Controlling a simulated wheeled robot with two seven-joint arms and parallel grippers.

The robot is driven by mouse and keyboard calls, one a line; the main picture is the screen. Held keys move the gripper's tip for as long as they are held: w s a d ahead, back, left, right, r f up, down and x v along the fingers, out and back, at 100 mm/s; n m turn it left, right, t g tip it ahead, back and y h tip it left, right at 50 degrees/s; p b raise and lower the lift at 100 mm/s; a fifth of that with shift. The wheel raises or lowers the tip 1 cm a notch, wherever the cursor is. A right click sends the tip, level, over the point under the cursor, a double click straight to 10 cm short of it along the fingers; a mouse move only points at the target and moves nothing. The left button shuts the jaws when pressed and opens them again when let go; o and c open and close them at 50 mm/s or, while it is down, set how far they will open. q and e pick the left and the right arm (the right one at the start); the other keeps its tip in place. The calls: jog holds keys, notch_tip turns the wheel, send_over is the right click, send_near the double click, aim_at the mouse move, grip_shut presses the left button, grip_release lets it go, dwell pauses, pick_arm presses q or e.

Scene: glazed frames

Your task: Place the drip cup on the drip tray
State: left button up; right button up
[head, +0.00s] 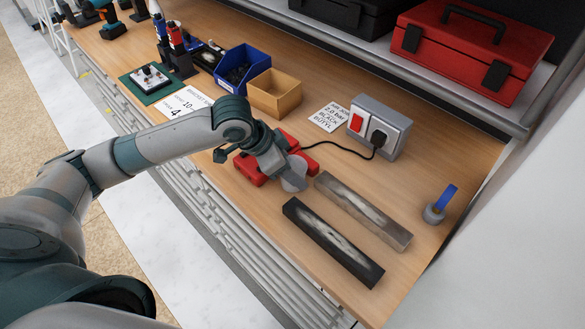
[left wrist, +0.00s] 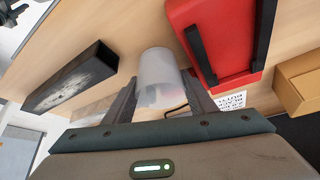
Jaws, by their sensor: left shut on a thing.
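The drip cup (left wrist: 158,68) is a pale, translucent cup between the fingers of my left gripper (left wrist: 160,103) in the left wrist view. In the head view the cup (head: 293,179) shows as a grey round shape under my left gripper (head: 284,172), beside a red device on the bench. The gripper is shut on the cup. I cannot tell whether the cup touches the bench. I cannot tell for sure which thing is the drip tray. My right gripper is not in view.
The red device (head: 248,168) is partly hidden by my left arm. A grey bar (head: 362,212) and a black bar (head: 333,242) lie to the cup's right. A socket box (head: 380,126), yellow bin (head: 274,93) and blue bin (head: 243,68) stand behind. A shelf edge (head: 400,62) overhangs the back.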

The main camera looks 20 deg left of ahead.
pick_arm(q)
jog(key=o, duration=0.8)
jog(key=shift+f, duration=0.1)
jog(key=shift+c, duration=0.2)
jog(key=shift+s+a+r, duration=0.15)
jog(key=shift+a+r, duration=0.05)
jog(key=shift+r, duration=0.35)
jog(key=b+v, duration=0.1)
jog(key=v, duration=1)
